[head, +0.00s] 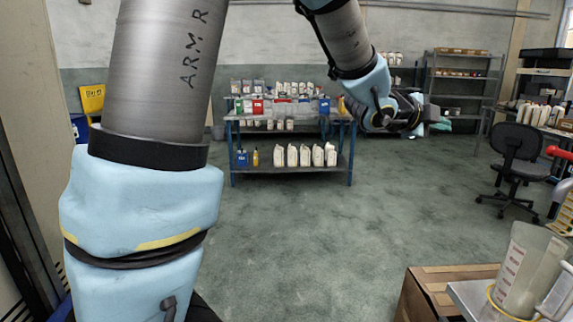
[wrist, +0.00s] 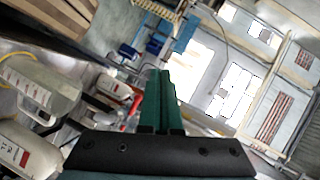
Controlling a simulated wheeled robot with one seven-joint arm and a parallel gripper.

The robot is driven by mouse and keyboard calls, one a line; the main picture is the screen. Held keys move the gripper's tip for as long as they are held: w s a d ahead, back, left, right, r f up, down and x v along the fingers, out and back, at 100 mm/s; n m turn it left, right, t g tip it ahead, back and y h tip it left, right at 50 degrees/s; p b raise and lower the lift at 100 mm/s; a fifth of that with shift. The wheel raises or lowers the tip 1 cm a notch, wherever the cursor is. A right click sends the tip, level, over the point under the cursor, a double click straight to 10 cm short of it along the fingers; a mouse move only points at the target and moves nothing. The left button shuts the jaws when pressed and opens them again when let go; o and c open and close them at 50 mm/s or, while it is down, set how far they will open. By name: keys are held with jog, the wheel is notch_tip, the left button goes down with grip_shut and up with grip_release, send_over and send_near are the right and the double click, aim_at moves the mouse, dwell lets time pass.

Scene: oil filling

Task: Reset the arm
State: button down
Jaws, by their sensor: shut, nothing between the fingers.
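My gripper (head: 432,113) is raised at the right of centre in the head view, held in the air in front of the back shelving. My arm covers much of the left and upper middle of that view. In the wrist view my gripper (wrist: 162,98) shows its green fingers pressed together, with nothing between them. No object touches it in either view.
A measuring jug (head: 525,268) stands on a surface at the lower right, beside a cardboard box (head: 440,285). A blue workbench (head: 290,172) with several bottles stands at the back. A black office chair (head: 518,160) is at the right. The middle floor is clear.

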jog(key=w+a+f+n+t+y, duration=0.1)
jog(key=w+a+f+n+y, duration=0.3)
jog(key=a, duration=0.5)
jog(key=w+a+f+n+y, duration=0.1)
jog(key=a+f+n+y, duration=0.2)
jog(key=a+f+n, duration=0.45)
jog(key=w+a+f+n+t+y, duration=0.1)
jog(key=w+a+f+n+y, duration=0.15)
jog(key=a, duration=0.75)
jog(key=s+a+f+n+g+y, duration=0.2)
jog(key=s+a+n, duration=0.4)
jog(key=a, duration=0.3)
jog(key=s+a+f+n+g+y, duration=0.2)
jog(key=s+a+f+n+g, duration=0.2)
jog(key=s+a+f+n, duration=0.1)
jog(key=s+a+n, duration=0.1)
jog(key=s+a, duration=0.1)
jog(key=a, duration=0.1)
jog(key=shift+s+a+f+g, duration=0.3)
jog(key=shift+s+a+f, duration=0.05)
jog(key=shift+s+a, duration=0.05)
